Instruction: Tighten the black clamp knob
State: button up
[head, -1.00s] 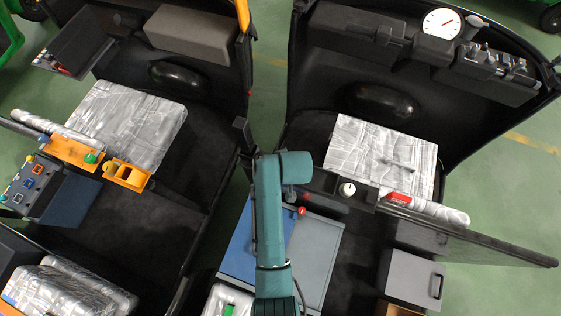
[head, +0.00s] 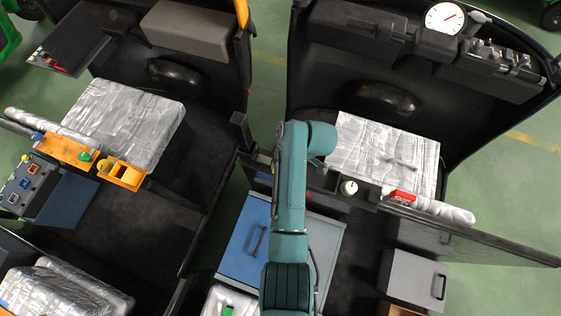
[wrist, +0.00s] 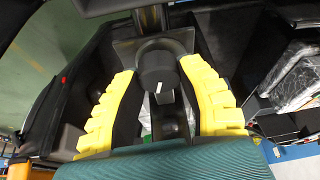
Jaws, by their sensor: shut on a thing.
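The black clamp knob (wrist: 157,72) shows in the wrist view, with a white mark on its face and a black mount behind it. My gripper (wrist: 158,68) has its yellow fingers on either side of the knob, shut on it near the tips. The white mark is slightly tilted. In the head view my arm reaches up the middle, and my gripper and the knob are hidden beneath its end.
In the head view, a white knob (head: 348,188) and a red part (head: 402,197) sit right of my arm. A blue-and-grey cabinet (head: 246,240) lies below. A wrapped seat (head: 385,155) is at upper right. Dark cab walls stand on both sides.

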jog(key=shift+f+n+g+b, duration=0.25)
jog(key=shift+n+g+b, duration=0.35)
jog(key=shift+n+b, duration=0.65)
jog(key=shift+n, duration=0.45)
jog(key=o, duration=1.2)
jog(key=shift+a+r, duration=0.1)
jog(key=shift+r, duration=0.15)
jog(key=v, duration=1.2)
